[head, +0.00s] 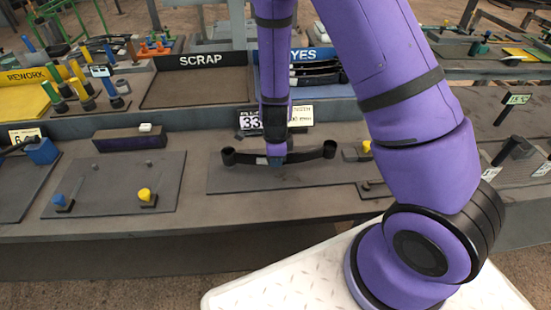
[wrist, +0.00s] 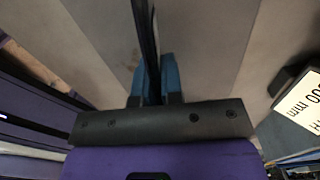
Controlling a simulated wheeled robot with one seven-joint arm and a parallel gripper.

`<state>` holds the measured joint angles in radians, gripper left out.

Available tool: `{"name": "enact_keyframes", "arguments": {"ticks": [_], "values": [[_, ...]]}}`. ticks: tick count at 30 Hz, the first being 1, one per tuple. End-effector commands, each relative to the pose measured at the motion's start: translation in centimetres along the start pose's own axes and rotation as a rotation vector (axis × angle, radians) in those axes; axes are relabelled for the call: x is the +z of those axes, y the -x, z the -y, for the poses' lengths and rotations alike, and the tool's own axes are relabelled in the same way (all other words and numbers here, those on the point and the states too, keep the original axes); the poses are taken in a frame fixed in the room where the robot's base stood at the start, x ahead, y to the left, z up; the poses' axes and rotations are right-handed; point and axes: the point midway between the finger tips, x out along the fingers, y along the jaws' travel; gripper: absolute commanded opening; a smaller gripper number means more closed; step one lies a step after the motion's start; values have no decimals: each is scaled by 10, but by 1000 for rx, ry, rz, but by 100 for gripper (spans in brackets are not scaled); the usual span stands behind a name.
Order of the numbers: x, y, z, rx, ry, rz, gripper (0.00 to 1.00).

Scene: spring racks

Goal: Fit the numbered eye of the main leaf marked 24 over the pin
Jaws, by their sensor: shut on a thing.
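A long dark curved leaf (head: 306,156) with a rolled eye at each end lies lengthwise across a dark mat (head: 225,182). A small pale patch shows near its middle; no number 24 can be read. My gripper (head: 276,160) points down and is shut on the leaf near its middle. In the wrist view the leaf (wrist: 145,35) shows edge-on between the blue fingertips (wrist: 154,75). I cannot tell whether the leaf touches the mat. On a plate to the left stand a blue-topped pin (head: 62,201) and a yellow-topped pin (head: 147,195), both apart from the leaf.
A SCRAP tray (head: 190,88) is behind, with a REWORK area (head: 28,78) and coloured posts to its left. Another yellow-topped fitting (head: 366,147) is right of the leaf.

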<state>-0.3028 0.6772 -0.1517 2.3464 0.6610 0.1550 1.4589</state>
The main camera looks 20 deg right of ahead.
Motion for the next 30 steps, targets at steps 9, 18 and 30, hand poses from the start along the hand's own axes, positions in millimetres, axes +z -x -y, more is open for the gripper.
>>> {"name": "enact_keyframes", "arguments": {"ticks": [9, 18, 30], "values": [[0, -3, 0, -1, -1, 1, 0], [0, -7, 0, 0, 0, 1, 0], [0, -10, 0, -1, 0, 1, 0]]}}
